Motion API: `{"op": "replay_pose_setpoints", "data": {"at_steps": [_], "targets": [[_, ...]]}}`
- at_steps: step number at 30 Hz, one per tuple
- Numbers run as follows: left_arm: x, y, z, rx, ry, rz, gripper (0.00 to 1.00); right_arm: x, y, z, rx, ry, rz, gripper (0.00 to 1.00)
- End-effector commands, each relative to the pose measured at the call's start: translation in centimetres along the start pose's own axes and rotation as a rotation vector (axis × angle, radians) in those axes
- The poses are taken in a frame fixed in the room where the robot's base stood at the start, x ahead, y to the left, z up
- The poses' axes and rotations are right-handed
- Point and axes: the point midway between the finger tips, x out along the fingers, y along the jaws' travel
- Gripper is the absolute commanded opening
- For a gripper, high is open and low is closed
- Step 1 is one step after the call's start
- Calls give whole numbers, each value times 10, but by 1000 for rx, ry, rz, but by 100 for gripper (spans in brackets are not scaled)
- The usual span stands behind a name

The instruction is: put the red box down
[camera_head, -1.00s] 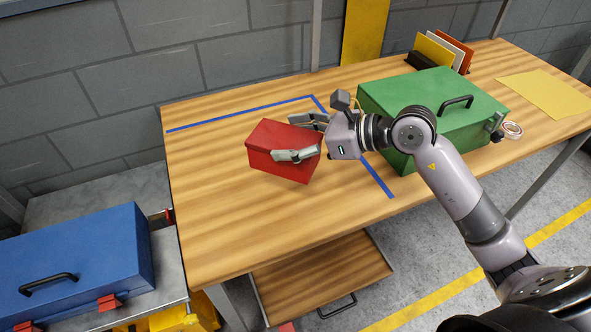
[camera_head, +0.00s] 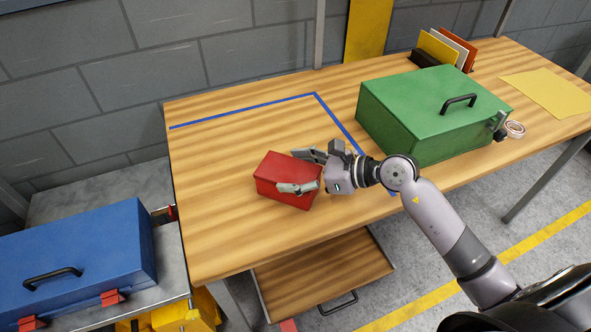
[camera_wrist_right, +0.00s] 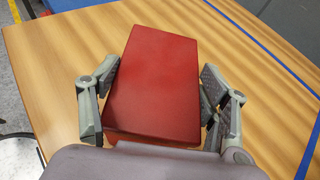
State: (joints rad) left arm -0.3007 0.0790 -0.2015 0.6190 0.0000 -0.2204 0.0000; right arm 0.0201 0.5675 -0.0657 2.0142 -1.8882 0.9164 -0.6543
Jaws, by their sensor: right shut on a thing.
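The red box (camera_head: 287,180) is over the left half of the wooden table (camera_head: 215,225), inside the area bounded by blue tape (camera_head: 250,111). My right gripper (camera_head: 305,172) is shut on it, one finger on the near side and one on the far side. The right wrist view shows the red box (camera_wrist_right: 155,85) between the two fingers of my right gripper (camera_wrist_right: 158,98). I cannot tell whether the box's underside touches the table. My left gripper is not in view.
A green case (camera_head: 425,110) with a black handle stands right of the tape. Behind it is a file holder (camera_head: 425,59); a yellow sheet (camera_head: 548,93) and a tape roll (camera_head: 515,129) lie to the right. A blue toolbox (camera_head: 75,255) is at lower left. An open drawer (camera_head: 320,275) juts out below the table.

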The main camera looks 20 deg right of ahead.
Motion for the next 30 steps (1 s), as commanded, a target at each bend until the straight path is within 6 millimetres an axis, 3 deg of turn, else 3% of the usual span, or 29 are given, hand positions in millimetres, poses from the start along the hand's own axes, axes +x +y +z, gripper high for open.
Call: {"op": "replay_pose_setpoints", "data": {"at_steps": [2,3,12,24,30], "targets": [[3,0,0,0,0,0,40,1,0,-2,-1,-2,0,33],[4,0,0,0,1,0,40,1,0,-3,0,0,0,70],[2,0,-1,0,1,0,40,1,0,-2,0,0,0,90],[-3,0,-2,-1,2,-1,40,-1,0,3,0,-1,0,90],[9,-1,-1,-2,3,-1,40,-34,0,-3,-5,5,0,90]]}}
